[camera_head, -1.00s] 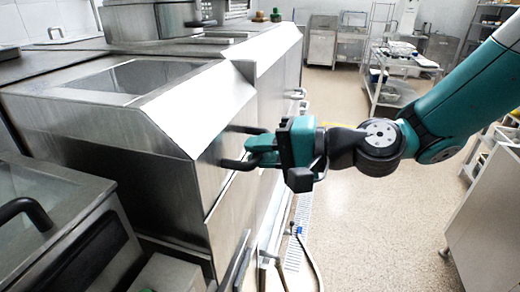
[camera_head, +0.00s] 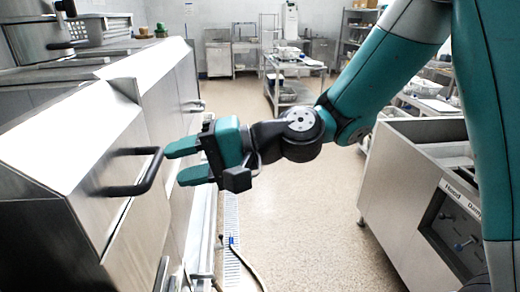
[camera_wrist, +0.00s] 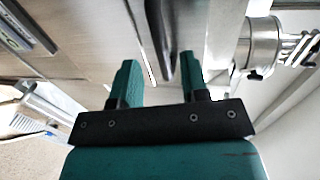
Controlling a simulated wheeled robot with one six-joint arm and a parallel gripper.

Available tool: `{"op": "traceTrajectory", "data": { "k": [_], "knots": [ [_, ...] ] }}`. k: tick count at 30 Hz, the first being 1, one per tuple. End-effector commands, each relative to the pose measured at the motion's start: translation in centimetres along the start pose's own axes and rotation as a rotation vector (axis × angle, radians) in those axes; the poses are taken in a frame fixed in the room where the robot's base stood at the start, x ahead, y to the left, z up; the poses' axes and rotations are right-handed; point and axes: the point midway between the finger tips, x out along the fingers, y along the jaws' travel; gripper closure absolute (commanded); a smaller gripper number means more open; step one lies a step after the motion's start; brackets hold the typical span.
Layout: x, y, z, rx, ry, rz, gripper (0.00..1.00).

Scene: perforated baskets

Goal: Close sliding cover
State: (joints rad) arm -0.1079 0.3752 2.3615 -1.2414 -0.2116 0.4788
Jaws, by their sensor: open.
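A steel cabinet with a sloped bright top panel (camera_head: 75,130) fills the left of the head view. A black U-shaped handle (camera_head: 152,174) stands out from its upper front; I cannot tell for sure which panel is the sliding cover. My gripper (camera_head: 177,164) is open and empty, its green fingers pointing left at the handle. The fingertips are just right of the handle's outer bar, with little or no gap. In the wrist view, the dark handle (camera_wrist: 168,45) lies beyond and between the fingers of my gripper (camera_wrist: 160,68), nearer the right finger.
More steel units with another handle (camera_head: 193,106) continue behind. A floor drain (camera_head: 232,240) and a hose run below my gripper. A steel cabinet with a control panel (camera_head: 455,225) stands at the right. Open floor lies between, with a shelf trolley (camera_head: 290,85) at the back.

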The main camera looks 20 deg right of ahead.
Motion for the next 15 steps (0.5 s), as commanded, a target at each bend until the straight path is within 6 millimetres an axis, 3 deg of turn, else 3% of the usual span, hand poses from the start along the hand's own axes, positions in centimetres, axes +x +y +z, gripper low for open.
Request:
{"op": "traceTrajectory", "data": {
  "k": [6,15],
  "knots": [
    [-5.8,0.3,-0.2,-0.001,0.009,0.0,0.59],
    [-11.1,0.1,-0.1,0.0,0.004,0.0,0.59]
  ]
}}
